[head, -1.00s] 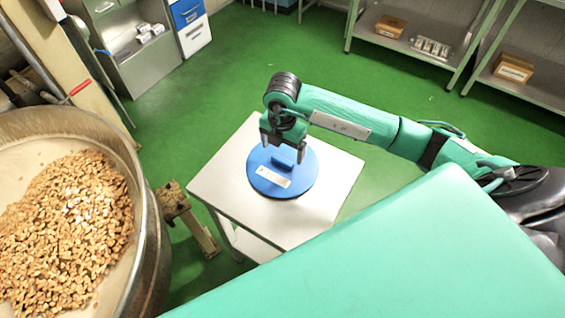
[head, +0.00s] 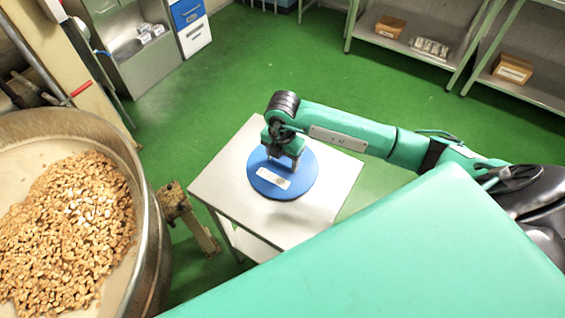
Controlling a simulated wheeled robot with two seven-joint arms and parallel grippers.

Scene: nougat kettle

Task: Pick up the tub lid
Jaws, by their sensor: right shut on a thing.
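The tub lid (head: 301,180) is a round blue disc with a pale label near its front edge. My left gripper is not in view.
A large metal kettle (head: 152,240) full of nuts (head: 65,235) stands at the left. Metal shelves (head: 435,58) with boxes stand at the back right, and cabinets (head: 140,65) at the back left. The green floor (head: 275,60) behind the table is clear.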

